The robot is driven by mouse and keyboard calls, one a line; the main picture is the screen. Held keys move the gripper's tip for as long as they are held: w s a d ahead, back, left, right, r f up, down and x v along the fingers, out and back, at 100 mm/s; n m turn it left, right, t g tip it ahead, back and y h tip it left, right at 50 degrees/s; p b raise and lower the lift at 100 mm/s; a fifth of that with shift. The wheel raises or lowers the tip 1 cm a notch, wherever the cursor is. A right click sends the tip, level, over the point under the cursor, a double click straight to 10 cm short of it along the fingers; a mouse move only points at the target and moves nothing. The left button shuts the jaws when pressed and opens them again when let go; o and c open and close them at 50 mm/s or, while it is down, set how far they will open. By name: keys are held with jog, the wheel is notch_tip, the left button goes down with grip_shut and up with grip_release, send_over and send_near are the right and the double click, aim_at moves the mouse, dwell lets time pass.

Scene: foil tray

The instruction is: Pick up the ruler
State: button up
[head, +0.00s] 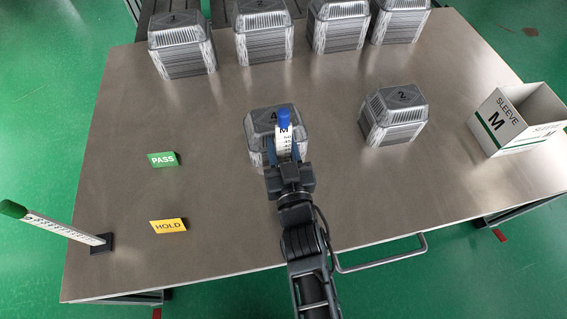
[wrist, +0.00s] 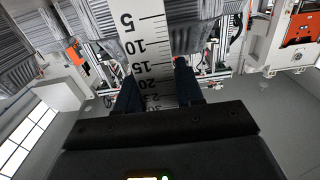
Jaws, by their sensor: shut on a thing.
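My gripper (head: 283,156) is shut on a white ruler with a blue end (head: 284,120) and the letter M. In the wrist view, the ruler (wrist: 146,42) runs between the two fingers (wrist: 158,92), its black marks and numbers 5 to 30 facing the camera. In the head view, the held ruler is in front of tray stack 4 (head: 257,118) and covers part of it; I cannot tell whether they touch. Another white ruler (head: 55,225) with a green end leans out of a small black holder (head: 102,244) at the table's left edge.
Tray stack 2 (head: 393,115) stands right of the gripper. Several more stacks line the back edge. An open white sleeve box (head: 497,124) is at the right. A green PASS sign (head: 162,159) and yellow HOLD sign (head: 168,226) stand at left. The steel table (head: 200,195) is bare between them.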

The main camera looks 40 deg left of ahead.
grip_shut()
jog(key=shift+r, duration=0.2)
